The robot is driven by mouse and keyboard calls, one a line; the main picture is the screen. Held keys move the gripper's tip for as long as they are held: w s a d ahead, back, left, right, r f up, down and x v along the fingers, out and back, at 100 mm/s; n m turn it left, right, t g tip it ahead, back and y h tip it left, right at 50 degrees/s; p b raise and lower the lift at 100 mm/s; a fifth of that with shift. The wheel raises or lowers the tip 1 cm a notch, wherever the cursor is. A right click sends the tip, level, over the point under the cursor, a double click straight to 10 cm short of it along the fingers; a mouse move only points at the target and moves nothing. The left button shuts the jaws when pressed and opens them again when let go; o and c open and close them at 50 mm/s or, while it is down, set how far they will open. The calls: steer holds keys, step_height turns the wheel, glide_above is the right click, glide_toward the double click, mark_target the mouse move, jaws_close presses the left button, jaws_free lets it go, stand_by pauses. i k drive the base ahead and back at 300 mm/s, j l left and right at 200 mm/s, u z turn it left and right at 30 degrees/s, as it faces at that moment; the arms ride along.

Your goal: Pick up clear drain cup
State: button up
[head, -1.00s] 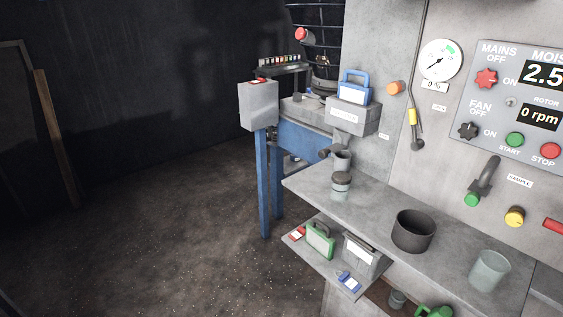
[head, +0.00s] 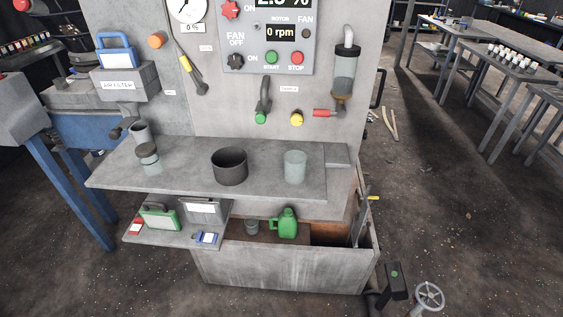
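A clear, slightly greenish cup (head: 295,167), which looks like the drain cup, stands upright on the right part of the grey shelf (head: 200,182) in the head view. Its top looks open and it looks empty. A dark grey pot (head: 230,166) stands to its left with a gap between them. My gripper is not in view.
A lower shelf holds a green case (head: 160,218) and a green can (head: 285,223) stands below. A red-handled valve (head: 322,113) and yellow knob (head: 296,119) project above the cup. Floor in front is partly clear.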

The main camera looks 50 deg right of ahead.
mark_target(294, 161)
steer(key=z, duration=0.4)
steer(key=i+j+z, duration=0.1)
steer(key=j+z, duration=0.5)
steer(key=z, duration=0.15)
steer(key=j+z, duration=0.45)
steer(key=j, duration=0.65)
steer(key=k+j+z, duration=0.15)
steer(key=j, duration=0.55)
steer(key=i, duration=0.05)
